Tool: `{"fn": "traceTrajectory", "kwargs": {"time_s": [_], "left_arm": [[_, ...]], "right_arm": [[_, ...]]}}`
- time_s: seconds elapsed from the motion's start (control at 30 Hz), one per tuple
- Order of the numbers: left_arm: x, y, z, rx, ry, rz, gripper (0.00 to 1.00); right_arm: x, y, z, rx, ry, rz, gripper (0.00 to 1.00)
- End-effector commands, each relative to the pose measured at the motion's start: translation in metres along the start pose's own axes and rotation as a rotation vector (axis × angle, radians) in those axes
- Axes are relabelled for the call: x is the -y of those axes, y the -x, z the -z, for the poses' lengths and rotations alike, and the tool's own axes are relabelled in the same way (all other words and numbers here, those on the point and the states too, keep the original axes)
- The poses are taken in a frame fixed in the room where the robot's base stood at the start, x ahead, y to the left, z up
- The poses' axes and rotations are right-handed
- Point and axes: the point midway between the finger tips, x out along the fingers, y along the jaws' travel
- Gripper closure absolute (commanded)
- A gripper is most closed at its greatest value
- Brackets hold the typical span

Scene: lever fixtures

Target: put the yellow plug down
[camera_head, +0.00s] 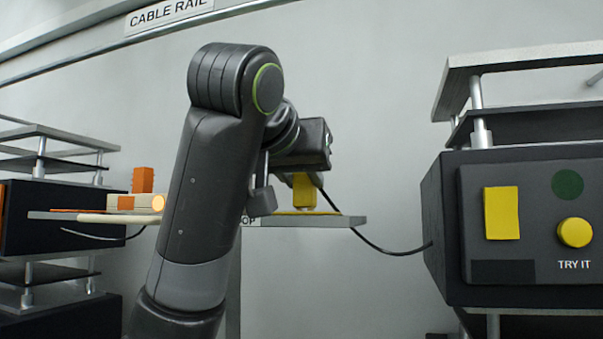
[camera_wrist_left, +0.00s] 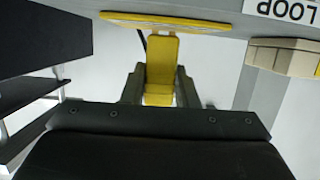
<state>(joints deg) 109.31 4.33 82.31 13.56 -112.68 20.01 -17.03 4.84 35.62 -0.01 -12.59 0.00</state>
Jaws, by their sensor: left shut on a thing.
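The yellow plug (camera_head: 304,192) is upright at the right part of the grey shelf (camera_head: 345,221), just over a flat yellow pad (camera_head: 290,213). I cannot tell whether it touches the pad. My left gripper (camera_wrist_left: 158,88) is shut on the plug, one finger on each side, in the left wrist view. The plug's far end (camera_wrist_left: 162,48) points toward the yellow pad's edge (camera_wrist_left: 165,21) there. My right gripper is not in view.
A black cable (camera_head: 378,247) sags from the plug's side to the dark box (camera_head: 510,230) with a yellow panel and knob. An orange plug (camera_head: 143,179) and cream block (camera_head: 135,202) are on the shelf's left. A cable rail (camera_head: 170,32) runs above.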

Motion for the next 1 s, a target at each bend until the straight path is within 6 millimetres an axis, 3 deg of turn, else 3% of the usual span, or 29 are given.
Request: {"fn": "traceTrajectory", "kwargs": {"time_s": [0.37, 0.4, 0.53, 0.93, 1.0], "left_arm": [[0.0, -0.001, -0.005, -0.001, 0.0, 0.001, 0.96], [0.0, -0.001, -0.003, -0.001, 0.0, 0.001, 0.68], [0.0, -0.001, -0.003, 0.0, 0.0, 0.001, 0.52], [0.0, 0.001, 0.003, -0.001, 0.0, 0.001, 0.52], [0.0, 0.005, -0.002, -0.002, -0.001, 0.002, 0.52]], "right_arm": [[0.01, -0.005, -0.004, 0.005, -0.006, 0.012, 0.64], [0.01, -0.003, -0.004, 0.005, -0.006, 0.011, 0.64], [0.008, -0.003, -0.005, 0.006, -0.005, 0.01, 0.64], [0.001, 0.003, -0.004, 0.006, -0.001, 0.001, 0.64], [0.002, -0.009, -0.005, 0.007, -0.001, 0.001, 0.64]]}}
